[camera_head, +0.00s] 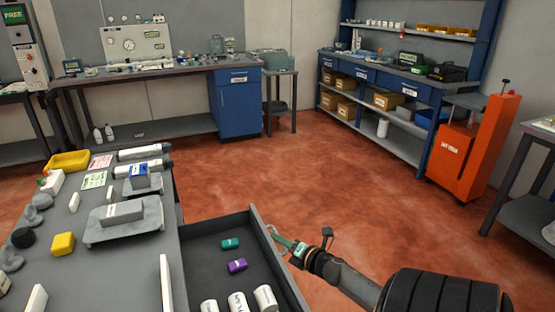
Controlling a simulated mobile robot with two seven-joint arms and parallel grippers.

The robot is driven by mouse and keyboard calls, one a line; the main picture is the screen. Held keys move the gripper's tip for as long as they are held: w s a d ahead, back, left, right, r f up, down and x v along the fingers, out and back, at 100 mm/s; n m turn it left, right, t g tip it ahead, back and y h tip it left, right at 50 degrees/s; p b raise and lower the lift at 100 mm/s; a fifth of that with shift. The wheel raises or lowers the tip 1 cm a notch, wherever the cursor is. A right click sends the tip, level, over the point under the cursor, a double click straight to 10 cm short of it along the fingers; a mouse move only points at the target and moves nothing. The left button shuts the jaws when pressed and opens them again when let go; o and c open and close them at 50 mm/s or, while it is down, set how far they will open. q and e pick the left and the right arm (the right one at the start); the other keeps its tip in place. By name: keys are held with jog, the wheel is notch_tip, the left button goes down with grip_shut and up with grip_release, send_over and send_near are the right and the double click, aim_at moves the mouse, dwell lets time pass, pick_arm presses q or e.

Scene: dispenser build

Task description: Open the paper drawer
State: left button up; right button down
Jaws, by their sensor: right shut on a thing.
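A dark grey drawer (205,262) stands pulled out from the right side of the grey workbench (150,238). Its inside shows, with a green item (230,243), a purple item (238,265) and white paper-like rolls (266,297) near the bottom edge. My right gripper (280,238) is at the outer side of the drawer front, shut on the drawer handle. The gripper partly hides the handle, and the near end of the drawer is cut off by the picture edge. My left gripper is not in view.
The workbench top holds a grey fixture (118,220), a yellow block (63,243), a yellow tray (67,161) and several small parts. The red floor (330,185) beyond the drawer is clear. An orange stand (470,150) and a blue shelf bench (385,95) stand farther off.

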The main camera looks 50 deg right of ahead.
jog(key=c, duration=1.2)
grip_release()
jog(key=shift+s, duration=0.1)
jog(key=v, duration=1.2)
jog(key=shift+s+p, duration=0.2)
jog(key=shift+p, duration=0.2)
